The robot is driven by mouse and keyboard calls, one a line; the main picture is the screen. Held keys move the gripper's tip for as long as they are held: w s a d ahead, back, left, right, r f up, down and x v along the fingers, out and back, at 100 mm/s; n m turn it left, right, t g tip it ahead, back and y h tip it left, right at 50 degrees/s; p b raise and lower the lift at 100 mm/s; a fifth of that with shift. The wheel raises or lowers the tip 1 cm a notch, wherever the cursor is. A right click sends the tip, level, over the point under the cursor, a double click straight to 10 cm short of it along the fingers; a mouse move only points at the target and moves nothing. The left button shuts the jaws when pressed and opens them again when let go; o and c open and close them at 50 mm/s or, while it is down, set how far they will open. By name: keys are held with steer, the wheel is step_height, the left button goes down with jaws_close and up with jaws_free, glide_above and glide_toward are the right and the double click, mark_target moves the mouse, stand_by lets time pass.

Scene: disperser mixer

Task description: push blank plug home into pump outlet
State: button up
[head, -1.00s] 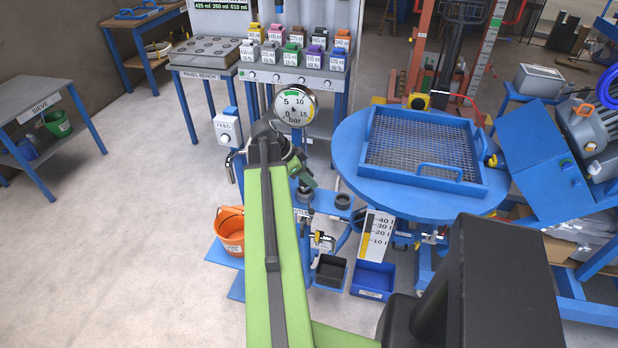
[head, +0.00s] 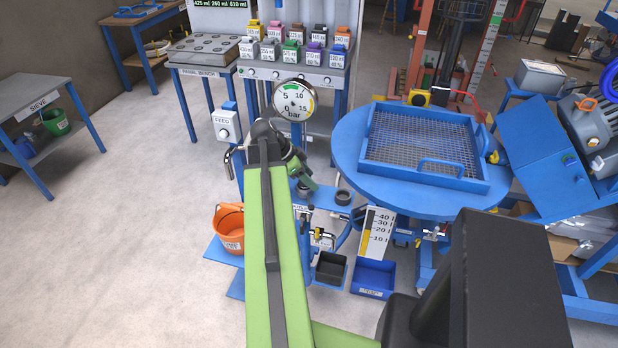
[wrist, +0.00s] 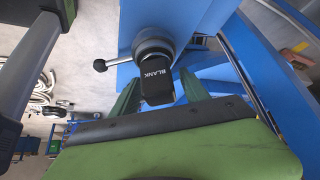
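The black blank plug (wrist: 157,88), lettered BLANK, shows in the wrist view between the green fingers of my gripper (wrist: 160,80). The fingers flank it closely and look shut on it; a thin gap seems to show at the right finger. The plug's far end lies in line with a round grey collar (wrist: 153,46), seemingly the pump outlet. Whether the plug is seated cannot be seen. In the head view my gripper (head: 302,175) is low behind my green arm, below the pressure gauge (head: 294,100), and the plug is hidden there.
A ball-ended lever (wrist: 100,65) sticks out left of the collar. The round blue table (head: 345,150) with a mesh tray (head: 440,165) stands right of my gripper. An orange bucket (head: 229,232) and a blue bin (head: 373,281) are lower down. The floor at left is clear.

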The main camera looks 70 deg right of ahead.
steer(key=p+v, duration=1.4)
steer(key=v, duration=0.3)
steer(key=shift+a+r+p, duration=0.1)
steer(key=shift+r+p, duration=0.1)
steer(key=shift+p, duration=0.15)
